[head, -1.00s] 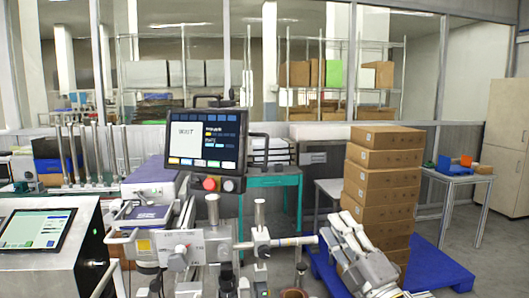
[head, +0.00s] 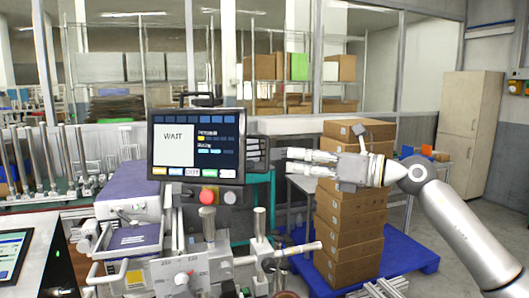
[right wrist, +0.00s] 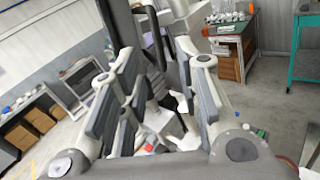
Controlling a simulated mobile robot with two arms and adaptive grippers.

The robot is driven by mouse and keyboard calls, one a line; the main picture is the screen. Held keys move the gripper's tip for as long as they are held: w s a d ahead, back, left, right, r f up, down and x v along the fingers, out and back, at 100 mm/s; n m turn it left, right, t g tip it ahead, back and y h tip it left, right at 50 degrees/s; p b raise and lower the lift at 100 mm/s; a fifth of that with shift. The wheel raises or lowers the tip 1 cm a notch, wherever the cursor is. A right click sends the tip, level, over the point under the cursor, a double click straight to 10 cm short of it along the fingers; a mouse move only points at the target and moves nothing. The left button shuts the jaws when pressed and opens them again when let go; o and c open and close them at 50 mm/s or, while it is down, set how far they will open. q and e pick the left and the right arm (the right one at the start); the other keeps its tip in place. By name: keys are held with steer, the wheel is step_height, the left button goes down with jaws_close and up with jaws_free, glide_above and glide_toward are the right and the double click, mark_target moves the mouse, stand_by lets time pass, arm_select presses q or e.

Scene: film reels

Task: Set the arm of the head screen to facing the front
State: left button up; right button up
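The head screen (head: 197,145) is a dark panel reading "WAIT", mounted above the machine, and it looks nearly face-on in the head view. A red knob (head: 207,196) sits below it. The screen's support arm is mostly hidden behind it. My right gripper (head: 292,161) is right of the screen, pointing left at it, with a visible gap between. Its two fingers are apart with nothing between them. In the right wrist view the finger pads (right wrist: 155,85) stand apart, with machine parts beyond. My left gripper is not in view.
A stack of cardboard boxes (head: 349,222) stands on a blue pallet (head: 405,250) behind my right arm. A second display (head: 12,255) is at the lower left. Metal posts (head: 259,222) rise from the machine below the screen.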

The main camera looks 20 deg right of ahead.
mark_target(267, 166)
steer(key=p+x, duration=0.2)
steer(key=x, duration=0.6)
steer(key=shift+w+a+p, duration=0.1)
steer(key=shift+a+p, duration=0.15)
steer(key=shift+p, duration=0.15)
steer(key=shift+w+f, duration=0.1)
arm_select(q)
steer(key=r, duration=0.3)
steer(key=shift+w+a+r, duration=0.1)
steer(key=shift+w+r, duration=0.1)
arm_select(e)
jaws_close()
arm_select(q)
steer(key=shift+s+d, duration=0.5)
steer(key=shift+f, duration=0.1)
